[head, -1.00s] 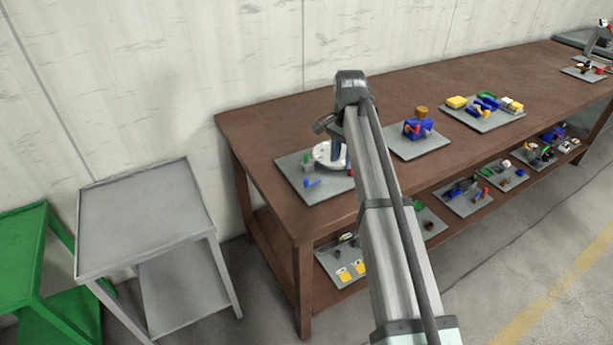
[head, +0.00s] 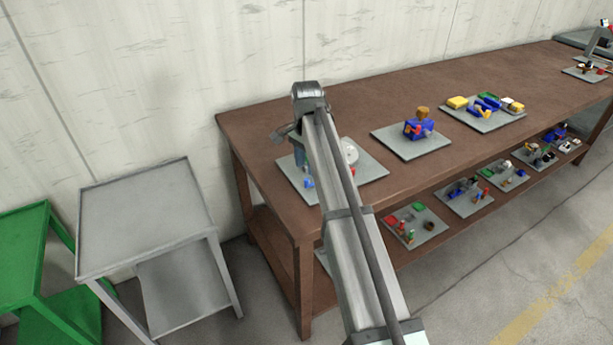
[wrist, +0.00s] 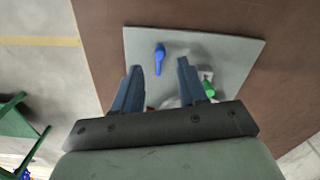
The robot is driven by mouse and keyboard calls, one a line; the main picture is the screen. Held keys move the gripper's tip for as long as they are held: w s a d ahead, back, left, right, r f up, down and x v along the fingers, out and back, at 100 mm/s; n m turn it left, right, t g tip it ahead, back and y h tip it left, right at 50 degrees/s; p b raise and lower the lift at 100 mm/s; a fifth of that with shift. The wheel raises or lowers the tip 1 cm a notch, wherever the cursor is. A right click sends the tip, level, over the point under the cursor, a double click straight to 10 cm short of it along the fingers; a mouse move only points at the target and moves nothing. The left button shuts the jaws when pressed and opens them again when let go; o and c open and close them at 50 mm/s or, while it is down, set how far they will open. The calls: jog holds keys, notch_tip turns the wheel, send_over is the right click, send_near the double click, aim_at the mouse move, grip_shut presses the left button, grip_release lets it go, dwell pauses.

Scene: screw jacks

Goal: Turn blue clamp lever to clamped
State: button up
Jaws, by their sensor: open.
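The blue clamp lever (head: 309,183) is at the front left of a grey plate (head: 371,166) on the brown workbench. In the wrist view the lever (wrist: 160,60) is a small blue handle with a rounder end, just beyond and between my fingertips as seen there. My gripper (wrist: 159,67) is open, with two blue-grey fingers apart and nothing held. In the head view my arm hides most of the gripper (head: 299,158), which is over the plate's left part. I cannot tell its height above the lever.
A white round part (head: 349,150) is on the same plate, partly behind my arm. A green part (wrist: 209,88) stands beside my right finger in the wrist view. A plate with a blue block (head: 419,128) is to the right. A grey side table (head: 146,215) stands left.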

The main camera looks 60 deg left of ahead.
aim_at(306, 179)
jog(key=shift+f, duration=2.6)
jog(key=shift+c, duration=0.3)
grip_shut()
